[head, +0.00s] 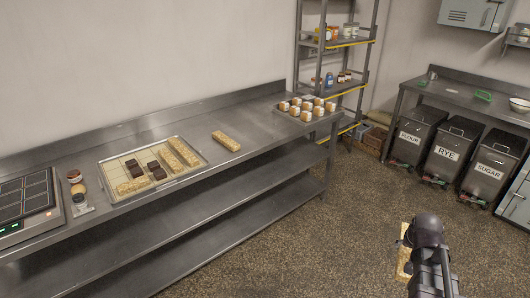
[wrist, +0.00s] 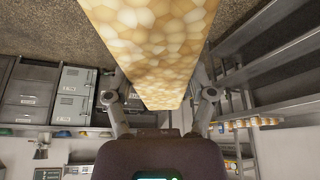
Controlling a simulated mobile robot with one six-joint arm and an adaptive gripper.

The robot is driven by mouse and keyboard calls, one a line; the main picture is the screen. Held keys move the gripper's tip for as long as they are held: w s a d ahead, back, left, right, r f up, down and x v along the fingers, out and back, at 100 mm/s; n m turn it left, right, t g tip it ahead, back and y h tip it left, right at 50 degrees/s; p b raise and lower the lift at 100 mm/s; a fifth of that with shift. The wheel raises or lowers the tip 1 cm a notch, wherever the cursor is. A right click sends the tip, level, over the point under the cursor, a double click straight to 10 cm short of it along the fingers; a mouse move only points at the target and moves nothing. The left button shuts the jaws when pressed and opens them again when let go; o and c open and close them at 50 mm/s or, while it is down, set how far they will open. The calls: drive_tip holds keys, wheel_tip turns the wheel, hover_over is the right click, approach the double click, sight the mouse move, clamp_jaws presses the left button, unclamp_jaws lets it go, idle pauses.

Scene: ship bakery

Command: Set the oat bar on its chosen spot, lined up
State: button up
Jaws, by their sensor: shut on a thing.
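My gripper (head: 410,245) is at the lower right of the head view, out over the floor and well away from the counter. It is shut on an oat bar (head: 404,264), a pale golden, grainy block. In the wrist view the oat bar (wrist: 150,35) fills the top middle, between the two fingers of my gripper (wrist: 160,102). A tray (head: 113,193) with a pale grid lies on the steel counter, holding several oat bars and dark brown pieces. Another oat bar (head: 226,141) lies on the counter right of the tray. I cannot tell which spot is the chosen one.
The steel counter (head: 255,115) runs along the left wall. Shelves (head: 345,42) and labelled bins (head: 455,145) stand behind. Floor between is open.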

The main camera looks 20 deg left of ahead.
drive_tip(key=shift+s+d, duration=0.15)
drive_tip(key=shift+s, duration=0.4)
drive_tip(key=shift+a, duration=0.35)
